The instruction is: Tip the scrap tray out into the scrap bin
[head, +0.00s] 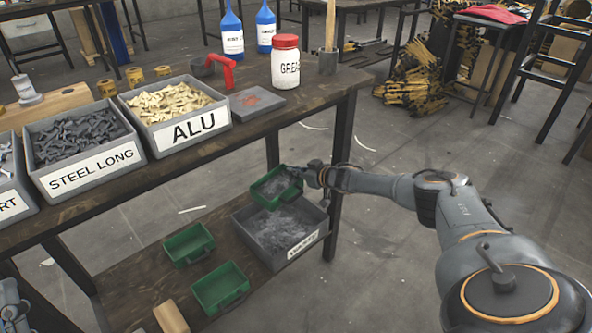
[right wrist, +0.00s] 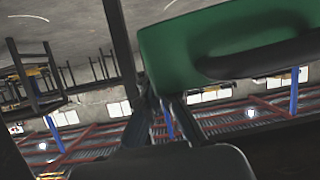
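A green scrap tray (head: 268,188) is held above the scrap bin, with grey scrap (head: 277,185) visible inside. Its exact tilt is hard to tell. My right gripper (head: 296,174) is at the tray's right end and appears shut on it. In the right wrist view the tray's green wall (right wrist: 190,45) and a dark handle-like part (right wrist: 260,62) are close to the fingers. The grey scrap bin (head: 262,253) stands on the lower shelf, with fine grey scrap in it and a white label on its front. A piece of my left arm shows at the lower left edge.
Two other green trays (head: 167,247) (head: 207,302) sit on the lower shelf (head: 135,268) left of the bin. A wooden block (head: 171,317) lies near them. The bench top (head: 302,106) and its leg (head: 342,160) are close to my right gripper. Open floor lies to the right.

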